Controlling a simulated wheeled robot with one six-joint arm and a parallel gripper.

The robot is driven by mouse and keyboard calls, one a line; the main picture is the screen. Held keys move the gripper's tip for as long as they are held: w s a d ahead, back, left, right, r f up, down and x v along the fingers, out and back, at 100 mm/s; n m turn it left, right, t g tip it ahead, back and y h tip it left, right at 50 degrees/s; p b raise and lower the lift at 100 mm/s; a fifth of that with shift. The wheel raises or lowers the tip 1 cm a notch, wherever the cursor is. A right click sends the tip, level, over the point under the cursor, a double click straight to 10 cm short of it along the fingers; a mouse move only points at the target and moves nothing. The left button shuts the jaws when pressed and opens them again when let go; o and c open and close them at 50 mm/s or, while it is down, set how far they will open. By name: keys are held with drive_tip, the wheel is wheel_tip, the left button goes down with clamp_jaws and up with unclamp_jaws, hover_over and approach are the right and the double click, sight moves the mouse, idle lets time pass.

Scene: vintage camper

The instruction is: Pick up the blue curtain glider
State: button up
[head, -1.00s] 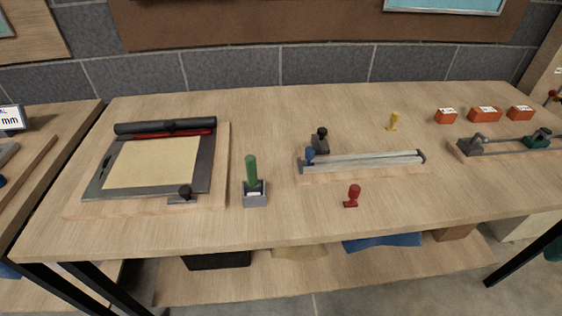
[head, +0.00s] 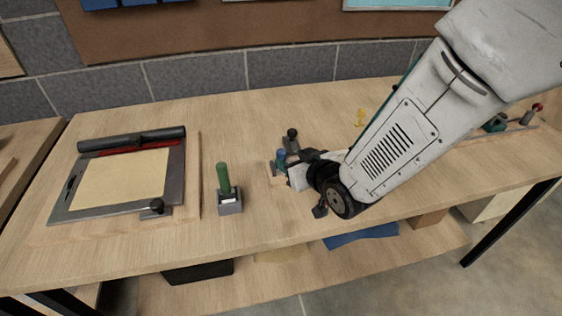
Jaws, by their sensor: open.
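The blue curtain glider (head: 281,155) is a small knobbed piece at the left end of the rail's wooden base (head: 276,179). My gripper (head: 290,167) comes in from the right, low over the base, with its tip right at the glider. It is open; the glider's lower part is partly hidden, and I cannot tell whether the fingers touch it or stand around it. A dark knobbed clamp (head: 292,136) stands just behind. My arm hides most of the metal rail.
A green-handled stamp (head: 223,180) in a grey holder stands to the left. Farther left is a flat press board (head: 120,180) with a black roller. The front left of the bench is clear.

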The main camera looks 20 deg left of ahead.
sight(278, 154)
drive_tip(key=x, duration=0.7)
drive_tip(key=shift+a+f, duration=0.2)
drive_tip(key=shift+a, duration=0.2)
clamp_jaws()
